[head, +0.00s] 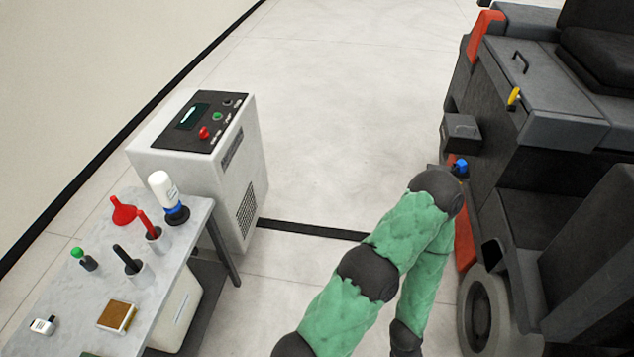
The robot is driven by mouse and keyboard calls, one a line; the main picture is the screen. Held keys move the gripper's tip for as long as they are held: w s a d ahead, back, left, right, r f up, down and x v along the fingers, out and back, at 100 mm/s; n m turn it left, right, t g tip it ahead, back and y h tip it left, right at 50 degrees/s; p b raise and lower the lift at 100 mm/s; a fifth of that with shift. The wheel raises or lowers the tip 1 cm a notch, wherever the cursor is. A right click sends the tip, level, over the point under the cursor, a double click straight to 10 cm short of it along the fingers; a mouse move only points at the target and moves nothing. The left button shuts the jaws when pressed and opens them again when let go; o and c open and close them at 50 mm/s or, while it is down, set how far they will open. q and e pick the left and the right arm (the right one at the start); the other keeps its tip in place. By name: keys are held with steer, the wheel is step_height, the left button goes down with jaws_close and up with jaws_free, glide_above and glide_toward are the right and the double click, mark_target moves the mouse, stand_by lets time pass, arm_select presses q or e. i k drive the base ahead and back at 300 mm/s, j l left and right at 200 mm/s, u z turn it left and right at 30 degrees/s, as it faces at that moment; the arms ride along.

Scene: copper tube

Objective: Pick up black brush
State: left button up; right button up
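A green-sleeved arm of mine with dark joints rises from the bottom middle towards the machine on the right. I see no gripper fingers in the head view, and nothing of mine is near the brush.
The table (178,238) also holds a red brush (148,225), red funnel (123,211), white bottle (161,188), green-topped item (78,253) and brown block (116,316). A control cabinet (245,180) stands behind; a large dark machine (560,130) is right. Open floor lies between.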

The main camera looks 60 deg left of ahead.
mark_target(116, 248)
steer(key=u, duration=4.1)
steer(key=i+l+u, duration=0.1)
steer(key=u, duration=0.3)
steer(key=l+u, duration=0.5)
steer(key=u, duration=0.25)
steer(key=l+u, duration=0.25)
steer(key=u, duration=0.15)
